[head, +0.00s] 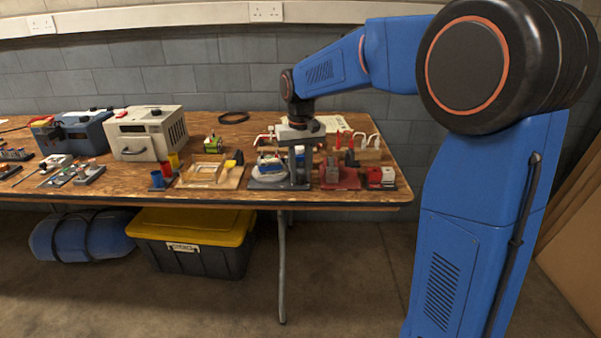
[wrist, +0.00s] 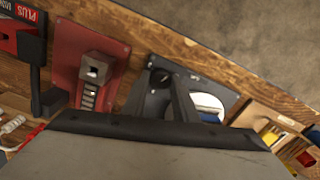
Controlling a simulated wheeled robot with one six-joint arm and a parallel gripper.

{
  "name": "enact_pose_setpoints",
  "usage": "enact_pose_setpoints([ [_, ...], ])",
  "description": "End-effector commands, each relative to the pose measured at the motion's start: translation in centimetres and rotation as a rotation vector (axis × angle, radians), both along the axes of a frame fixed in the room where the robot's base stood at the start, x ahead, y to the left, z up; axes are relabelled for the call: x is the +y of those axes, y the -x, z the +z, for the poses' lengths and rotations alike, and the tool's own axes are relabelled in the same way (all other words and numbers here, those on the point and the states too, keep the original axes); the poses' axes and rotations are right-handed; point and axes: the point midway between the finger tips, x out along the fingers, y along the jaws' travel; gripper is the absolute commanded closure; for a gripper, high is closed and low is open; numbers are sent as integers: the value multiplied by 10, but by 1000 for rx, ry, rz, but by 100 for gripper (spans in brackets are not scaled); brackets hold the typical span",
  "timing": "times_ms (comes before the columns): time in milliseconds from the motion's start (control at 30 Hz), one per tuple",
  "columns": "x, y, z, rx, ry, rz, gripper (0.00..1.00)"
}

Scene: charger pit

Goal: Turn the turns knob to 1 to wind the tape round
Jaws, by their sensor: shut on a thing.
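The tape winding unit stands near the table's front edge in the head view, a dark blue-grey base (head: 268,184) with a white and blue round part. In the wrist view its dark plate (wrist: 215,87) shows, with part of the white disc (wrist: 208,106) beside a finger. My gripper (head: 299,178) points down over the right side of this unit. In the wrist view my gripper (wrist: 160,92) is shut on the small black turns knob (wrist: 160,77), whose top shows between the fingertips. The knob's markings are too small to read, and the fingers hide part of the unit.
A red plate with a metal block (head: 338,177) stands close on the right, with a red and black device (head: 381,177) beyond. A wooden tray (head: 210,174) is close on the left. Open floor lies before the table.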

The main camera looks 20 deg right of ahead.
Motion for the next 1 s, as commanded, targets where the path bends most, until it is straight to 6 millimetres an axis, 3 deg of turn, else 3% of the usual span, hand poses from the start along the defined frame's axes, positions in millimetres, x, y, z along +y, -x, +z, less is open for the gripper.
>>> enact_pose_setpoints([
  [600,1,-1,1,-3,-1,-557,96],
  [1000,1,-1,1,-3,0,-760,96],
])
